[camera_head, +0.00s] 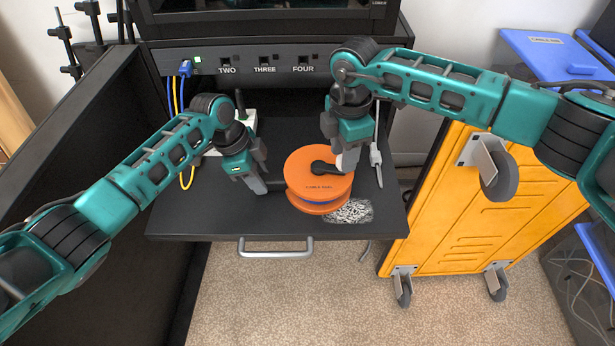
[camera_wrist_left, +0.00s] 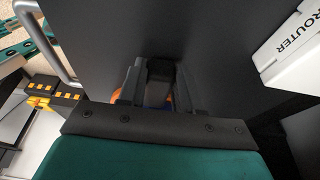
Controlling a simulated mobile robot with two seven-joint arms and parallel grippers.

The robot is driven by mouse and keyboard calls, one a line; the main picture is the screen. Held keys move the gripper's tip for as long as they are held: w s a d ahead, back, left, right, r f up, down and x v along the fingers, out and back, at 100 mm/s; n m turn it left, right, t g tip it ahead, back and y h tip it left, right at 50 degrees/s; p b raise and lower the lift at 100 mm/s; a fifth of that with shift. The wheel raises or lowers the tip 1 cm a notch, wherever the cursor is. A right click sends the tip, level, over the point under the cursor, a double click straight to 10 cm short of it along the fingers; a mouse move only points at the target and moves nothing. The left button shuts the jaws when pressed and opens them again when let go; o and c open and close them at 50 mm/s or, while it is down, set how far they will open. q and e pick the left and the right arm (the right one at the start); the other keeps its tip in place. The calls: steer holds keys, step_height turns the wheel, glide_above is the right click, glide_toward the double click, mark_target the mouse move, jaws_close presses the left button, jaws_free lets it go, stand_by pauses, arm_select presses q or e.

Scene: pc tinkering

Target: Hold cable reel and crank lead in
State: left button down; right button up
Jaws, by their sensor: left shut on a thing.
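An orange cable reel (camera_head: 309,195) stands on the black pull-out shelf, with a dark crank (camera_head: 322,167) on its top and a dark handle (camera_head: 278,186) out to its left. My left gripper (camera_head: 264,187) is shut on this handle, which also shows between the fingers in the left wrist view (camera_wrist_left: 160,72). My right gripper (camera_head: 347,168) is over the right part of the reel's top, at the outer end of the crank. Its fingers hide that end, so I cannot tell whether they are closed on it.
A white router (camera_wrist_left: 295,42) stands at the back left of the shelf (camera_head: 205,220). A panel with numbered ports (camera_head: 265,60) is behind, with blue and yellow cables at left. A grey fuzzy patch (camera_head: 349,211) lies before the reel. An orange cabinet (camera_head: 480,215) stands right.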

arm_select(q)
steer(key=shift+s+a+f, duration=0.1)
steer(key=shift+a+f, duration=0.1)
arm_select(e)
steer(key=shift+o, duration=0.8)
steer(key=shift+r, duration=0.15)
steer(key=shift+r, duration=2.15)
steer(key=shift+c, duration=0.2)
